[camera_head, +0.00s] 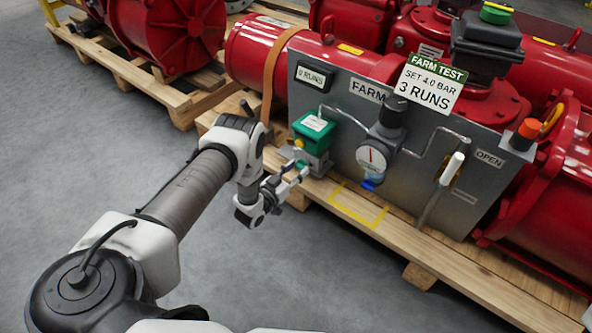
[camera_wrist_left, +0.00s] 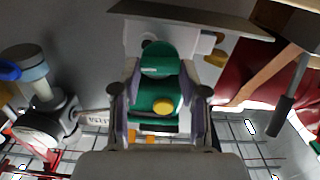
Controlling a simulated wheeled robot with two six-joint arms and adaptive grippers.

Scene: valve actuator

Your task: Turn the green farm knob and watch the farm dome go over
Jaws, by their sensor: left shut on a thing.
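The green farm knob (camera_wrist_left: 160,58) sits between my left gripper's fingertips (camera_wrist_left: 159,72) in the left wrist view, and the gripper is shut on it. In the head view my left gripper (camera_head: 297,170) reaches the knob at the low front of the green valve box (camera_head: 314,128), where the fingers partly cover it. The box has a yellow button, also seen in the left wrist view (camera_wrist_left: 163,105). The dome (camera_head: 496,12), green with a yellow mark, tops a black actuator at the upper right. My right gripper is out of view.
A FARM TEST sign (camera_head: 431,83) reads 4.0 bar, 3 runs. Red actuators lie on wooden pallets. The front floor is clear.

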